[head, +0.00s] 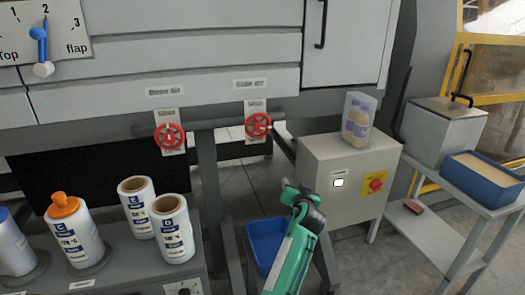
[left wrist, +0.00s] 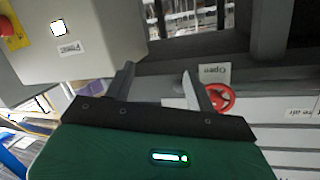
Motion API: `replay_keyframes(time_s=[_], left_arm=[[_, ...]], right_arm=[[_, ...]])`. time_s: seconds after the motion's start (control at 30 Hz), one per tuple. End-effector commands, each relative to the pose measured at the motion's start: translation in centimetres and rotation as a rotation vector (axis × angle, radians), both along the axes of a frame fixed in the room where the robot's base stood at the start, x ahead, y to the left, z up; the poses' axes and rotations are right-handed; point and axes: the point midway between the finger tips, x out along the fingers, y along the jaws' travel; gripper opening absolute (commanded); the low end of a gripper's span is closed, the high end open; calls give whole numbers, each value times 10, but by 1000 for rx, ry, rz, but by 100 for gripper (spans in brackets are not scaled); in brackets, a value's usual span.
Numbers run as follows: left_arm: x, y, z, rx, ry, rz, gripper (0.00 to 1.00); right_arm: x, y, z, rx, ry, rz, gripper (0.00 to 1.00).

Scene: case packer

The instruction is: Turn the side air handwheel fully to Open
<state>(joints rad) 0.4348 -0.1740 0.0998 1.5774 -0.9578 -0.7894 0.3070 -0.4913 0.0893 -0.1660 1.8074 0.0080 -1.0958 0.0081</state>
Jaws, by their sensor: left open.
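The side air handwheel (head: 258,125) is a red wheel on a white plate, under a label that seems to read "Side air", on the grey machine front. A red wheel (left wrist: 220,97), likely the same one, shows in the left wrist view beside an upside-down "Open" label (left wrist: 213,72). A finger partly covers this wheel's edge. My left gripper (head: 298,190) is below and to the right of the side air handwheel in the head view, apart from it. Its fingers are open and empty in the left wrist view (left wrist: 158,72). My right gripper is not in view.
A similar red handwheel (head: 169,136) is to the left. A grey box (head: 335,190) with a red button stands right of the wheels, carrying a clear container (head: 359,119). A blue bin (head: 264,240) is behind my left arm. Rolls (head: 173,228) stand at the front left.

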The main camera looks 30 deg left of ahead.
Motion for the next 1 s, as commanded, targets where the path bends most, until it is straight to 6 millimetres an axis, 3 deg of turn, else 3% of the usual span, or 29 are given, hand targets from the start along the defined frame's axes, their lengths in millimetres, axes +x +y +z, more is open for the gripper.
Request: replay_keyframes(time_s=[0.03,0.1,0.2,0.3,0.47,1.0], left_arm=[[-4,12,32,0,-72,56,55],[-15,27,74,-2,-146,130,55],[-32,43,114,-9,-222,207,55],[-43,52,135,-13,-261,251,55],[-40,64,145,-13,-275,269,55],[29,143,144,-13,-272,265,55]], right_arm=[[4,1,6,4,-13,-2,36],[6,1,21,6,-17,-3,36],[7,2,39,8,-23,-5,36],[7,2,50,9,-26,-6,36],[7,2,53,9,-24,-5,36],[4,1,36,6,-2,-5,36]])
